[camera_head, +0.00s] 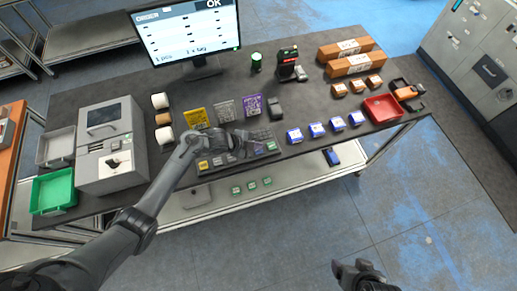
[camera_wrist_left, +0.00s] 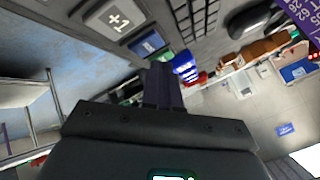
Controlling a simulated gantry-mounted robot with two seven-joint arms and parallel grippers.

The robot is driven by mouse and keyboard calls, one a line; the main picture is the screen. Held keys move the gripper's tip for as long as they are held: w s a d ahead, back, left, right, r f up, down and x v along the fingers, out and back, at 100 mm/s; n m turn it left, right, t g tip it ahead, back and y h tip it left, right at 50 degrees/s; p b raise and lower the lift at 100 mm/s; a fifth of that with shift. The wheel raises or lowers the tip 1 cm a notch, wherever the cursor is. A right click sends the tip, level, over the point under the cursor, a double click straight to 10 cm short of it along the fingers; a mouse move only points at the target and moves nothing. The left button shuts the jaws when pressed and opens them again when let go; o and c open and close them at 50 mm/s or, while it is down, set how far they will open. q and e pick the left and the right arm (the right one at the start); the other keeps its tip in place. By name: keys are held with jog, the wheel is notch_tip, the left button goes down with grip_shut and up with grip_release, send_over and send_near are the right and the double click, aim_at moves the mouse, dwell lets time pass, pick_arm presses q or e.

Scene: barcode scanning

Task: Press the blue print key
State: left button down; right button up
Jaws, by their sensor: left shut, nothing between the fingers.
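A dark keyboard panel (camera_head: 208,170) lies at the front edge of the table. My left gripper (camera_head: 243,145) is above its keys, with the fingers shut and empty. In the left wrist view the shut fingertips (camera_wrist_left: 162,68) are just beside a blue key (camera_wrist_left: 148,43), which looks like the print key; I cannot tell whether they touch it. A grey "+1" key (camera_wrist_left: 115,18) sits beside the blue one. In the head view the gripper and wrist cover part of the panel, and the blue key is not clear there. My right gripper (camera_head: 354,270) hangs in front of the table, its fingers unclear.
A monitor (camera_head: 187,32) stands at the back. Several blue-and-white boxes (camera_head: 317,129) line the front edge right of the panel, then a red tray (camera_head: 383,107). A grey printer (camera_head: 108,147) and a green tray (camera_head: 53,190) are at left.

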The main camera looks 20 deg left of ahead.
pick_arm(q)
jog(key=shift+f, duration=0.1)
dwell(0.6)
jog(key=shift+f, duration=0.25)
jog(key=shift+f+b, duration=0.1)
jog(key=shift+b, duration=0.2)
jog(key=shift+f, duration=0.3)
dwell(0.4)
jog(key=shift+f+b, duration=0.15)
jog(key=shift+b, duration=0.15)
jog(key=shift+r+p, duration=0.85)
jog(key=shift+r, duration=0.05)
jog(key=shift+r, duration=0.1)
